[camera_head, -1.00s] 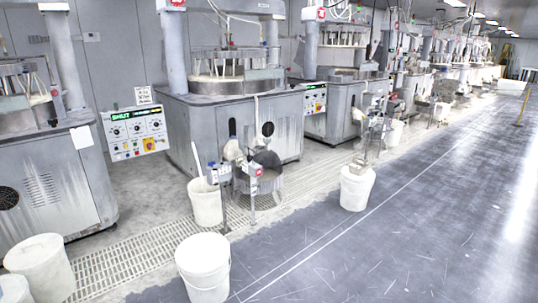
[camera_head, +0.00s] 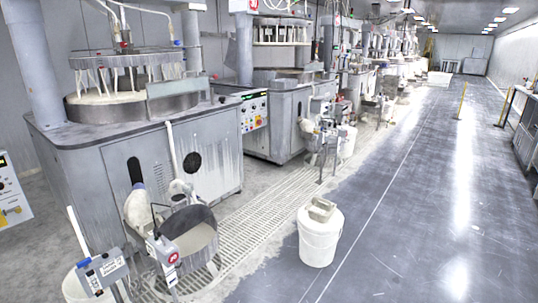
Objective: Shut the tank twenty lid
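Neither of my grippers is in view. A round metal tank (camera_head: 207,262) stands at lower left in front of the nearest polishing machine. The label is too small to read, so I cannot tell which tank is twenty. Similar equipment (camera_head: 325,130) stands farther down the row.
A white bucket (camera_head: 319,240) with something pale on top stands on the floor at centre. Polishing machines (camera_head: 100,150) line the left. A floor grating (camera_head: 262,212) runs along them. The dark aisle floor (camera_head: 420,220) is clear; yellow posts (camera_head: 462,101) stand far right.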

